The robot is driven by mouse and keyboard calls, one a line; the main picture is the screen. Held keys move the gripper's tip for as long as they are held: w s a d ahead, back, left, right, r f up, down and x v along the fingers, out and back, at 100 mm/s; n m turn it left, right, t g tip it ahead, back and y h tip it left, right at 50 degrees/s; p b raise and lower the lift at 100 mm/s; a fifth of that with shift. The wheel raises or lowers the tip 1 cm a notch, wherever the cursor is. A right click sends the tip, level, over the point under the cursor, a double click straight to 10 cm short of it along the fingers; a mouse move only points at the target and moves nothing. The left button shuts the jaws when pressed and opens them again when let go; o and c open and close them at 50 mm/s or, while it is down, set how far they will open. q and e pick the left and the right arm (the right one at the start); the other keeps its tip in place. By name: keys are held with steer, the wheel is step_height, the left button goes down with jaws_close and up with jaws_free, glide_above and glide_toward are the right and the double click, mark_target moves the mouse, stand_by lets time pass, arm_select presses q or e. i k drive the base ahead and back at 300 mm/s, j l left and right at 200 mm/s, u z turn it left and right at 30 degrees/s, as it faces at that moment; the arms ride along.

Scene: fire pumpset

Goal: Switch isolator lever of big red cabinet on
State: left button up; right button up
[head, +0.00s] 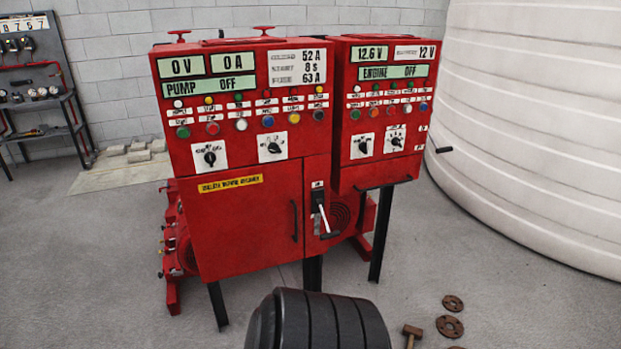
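The big red cabinet (225,215) stands left of centre. Its display reads 0 V, 0 A and PUMP OFF. The isolator lever (323,219) is on a narrow panel at its lower right, beside the door. The lever has a pale shaft that slants down and slightly right from a dark mount, with a black piece at its lower end. The small label above it is too small to read. Neither of my grippers is in view, and nothing touches the lever.
A smaller red cabinet (385,155) reading ENGINE OFF adjoins on the right. A black ribbed object (320,322) is at the bottom edge. A hammer (411,332) and rusty discs (450,326) lie on the floor. A large white tank (540,130) fills the right; a rack (40,85) stands left.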

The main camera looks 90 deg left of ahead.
mark_target(326, 223)
steer(key=u, duration=2.4)
